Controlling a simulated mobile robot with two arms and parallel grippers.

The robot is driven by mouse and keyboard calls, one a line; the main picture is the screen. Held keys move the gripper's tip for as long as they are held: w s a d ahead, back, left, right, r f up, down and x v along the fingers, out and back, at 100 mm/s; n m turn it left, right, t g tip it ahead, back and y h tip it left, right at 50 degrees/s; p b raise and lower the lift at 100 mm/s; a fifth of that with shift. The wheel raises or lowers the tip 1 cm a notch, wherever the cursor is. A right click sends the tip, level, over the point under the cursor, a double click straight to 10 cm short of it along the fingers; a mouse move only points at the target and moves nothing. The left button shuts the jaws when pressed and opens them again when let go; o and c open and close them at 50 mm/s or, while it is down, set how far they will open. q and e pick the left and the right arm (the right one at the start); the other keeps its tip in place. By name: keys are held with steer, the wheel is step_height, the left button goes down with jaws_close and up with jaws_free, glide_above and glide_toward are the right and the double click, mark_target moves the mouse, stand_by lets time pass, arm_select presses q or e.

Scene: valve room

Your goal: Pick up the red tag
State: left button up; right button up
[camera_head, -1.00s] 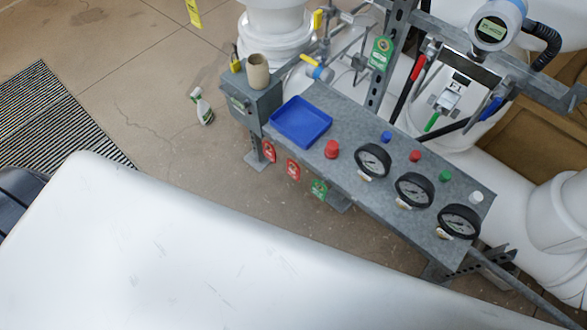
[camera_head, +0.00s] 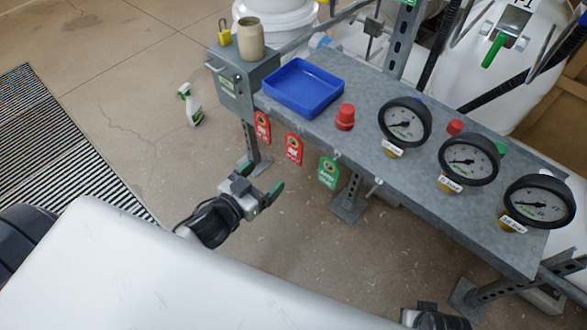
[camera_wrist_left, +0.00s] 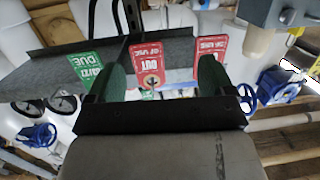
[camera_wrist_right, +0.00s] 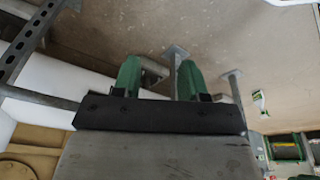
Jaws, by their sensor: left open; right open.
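Two red tags hang from the front edge of a grey metal bench: a left one (camera_head: 263,127) and a right one (camera_head: 293,148). My left gripper (camera_head: 261,178) is open and empty, in front of and below them, apart from both. In the left wrist view the tags are upside down; one red tag reading "OUT" (camera_wrist_left: 148,68) shows between the left gripper's green fingers (camera_wrist_left: 163,75), the other red tag (camera_wrist_left: 210,50) behind the right finger. My right gripper (camera_wrist_right: 160,78) is open and empty, pointing at floor and bench legs.
A green tag (camera_head: 328,172) hangs right of the red ones. The bench (camera_head: 365,140) carries a blue tray (camera_head: 303,88), a red knob (camera_head: 345,117) and gauges (camera_head: 405,123). A spray bottle (camera_head: 190,105) stands on the floor. Open floor lies left of the bench.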

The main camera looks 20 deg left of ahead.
mark_target(293, 151)
arm_select(q)
steer(key=shift+m+t+h, duration=0.3)
steer(key=shift+t+h, duration=0.2)
steer(key=shift+h, duration=0.3)
steer(key=w+d+r, duration=0.1)
steer(key=w+r, duration=0.1)
steer(key=w+d+r+b, duration=0.1)
steer(key=w+d, duration=0.1)
steer(key=shift+w+d+r, duration=0.15)
steer(key=shift+d+r, duration=0.05)
steer(key=shift+r, duration=0.15)
steer(key=shift+b+x, duration=0.45)
steer(key=shift+x, duration=2.5)
steer(key=shift+f, duration=0.1)
arm_select(e)
steer(key=v, duration=0.5)
steer(key=shift+w, duration=0.35)
arm_select(q)
steer(key=c, duration=0.9)
